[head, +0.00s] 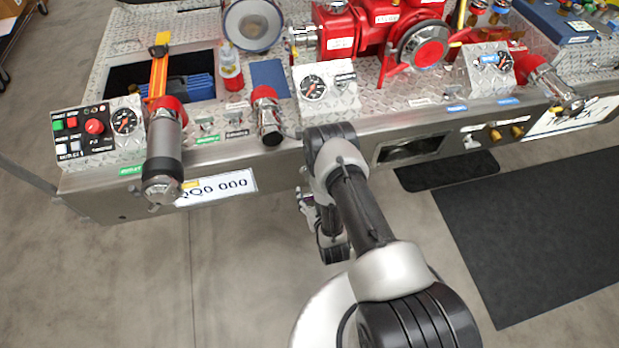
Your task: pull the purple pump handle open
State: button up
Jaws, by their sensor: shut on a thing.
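A small patch of purple, which looks like the purple pump handle (307,207), shows just left of my arm, in front of the bumper's front face. My forearm covers most of this spot. My gripper (304,198) is at the same spot, shut on the handle and mostly hidden behind my arm. The fingertips and the handle's far end cannot be made out. The handle's exact tilt and how far it is out cannot be told.
The steel bumper (270,172) carries a control box (97,130), a gauge box (327,88), a red pump (370,35) and capped outlets (163,150) that stick out. A licence plate (217,187) is below. The floor (230,280) in front is clear, with a dark mat (540,230) at right.

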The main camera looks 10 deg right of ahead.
jog(key=shift+s+f, duration=0.15)
jog(key=shift+s, duration=0.8)
jog(key=o, duration=1.5)
jog(key=shift+w, duration=0.15)
notch_tip(320, 180, up, 10)
jog(key=shift+r, duration=0.15)
